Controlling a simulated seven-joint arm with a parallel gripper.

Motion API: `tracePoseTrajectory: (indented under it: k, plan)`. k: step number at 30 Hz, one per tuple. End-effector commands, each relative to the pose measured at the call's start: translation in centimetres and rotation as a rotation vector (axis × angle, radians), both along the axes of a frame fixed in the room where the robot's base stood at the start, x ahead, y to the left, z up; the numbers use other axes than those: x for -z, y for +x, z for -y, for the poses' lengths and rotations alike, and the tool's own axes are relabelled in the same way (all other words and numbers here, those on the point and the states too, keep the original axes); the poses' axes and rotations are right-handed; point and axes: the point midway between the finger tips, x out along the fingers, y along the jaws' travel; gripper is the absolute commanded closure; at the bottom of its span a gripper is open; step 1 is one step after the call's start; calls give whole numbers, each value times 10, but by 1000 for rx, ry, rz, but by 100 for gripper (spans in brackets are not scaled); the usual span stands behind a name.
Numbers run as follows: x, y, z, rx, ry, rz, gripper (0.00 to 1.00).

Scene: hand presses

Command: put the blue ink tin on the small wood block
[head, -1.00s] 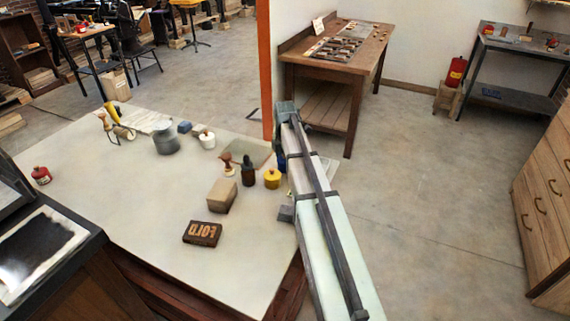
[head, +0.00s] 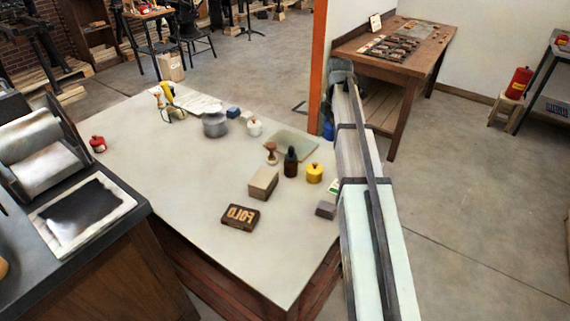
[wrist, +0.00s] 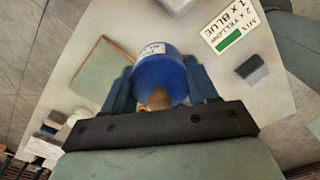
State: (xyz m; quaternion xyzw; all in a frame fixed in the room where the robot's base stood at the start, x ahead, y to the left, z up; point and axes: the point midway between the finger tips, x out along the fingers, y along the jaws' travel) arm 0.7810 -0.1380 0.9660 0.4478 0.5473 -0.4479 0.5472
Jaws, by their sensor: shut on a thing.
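The blue ink tin (wrist: 162,72) is between the two fingers of my gripper (wrist: 160,85) in the wrist view, with a white label and a tan knob showing. My gripper is shut on it and holds it above the table's right edge. In the head view the blue tin (head: 328,130) shows only in part beside my arm, right of the green mat. The small wood block (head: 263,182), a plain tan block, stands on the table, lower left of the tin in the head view. Nothing lies on its top.
A yellow tin (head: 314,173), a dark bottle (head: 291,161) and a wooden-handled stamp (head: 271,153) stand behind the wood block. A FOLD type block (head: 240,217) lies in front. A grey block (head: 326,209) and a mix card (wrist: 232,28) lie at the right.

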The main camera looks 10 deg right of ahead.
Motion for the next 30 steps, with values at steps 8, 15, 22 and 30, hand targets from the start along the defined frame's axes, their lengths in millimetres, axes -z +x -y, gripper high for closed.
tracePoseTrajectory:
  k: [8,15,22,30]
  plan:
    - [-65,2,0,0,-1,2,83]
    - [-88,-4,-20,2,0,0,83]
    - [-89,-17,-76,19,0,1,83]
    - [-88,-45,-162,48,0,0,83]
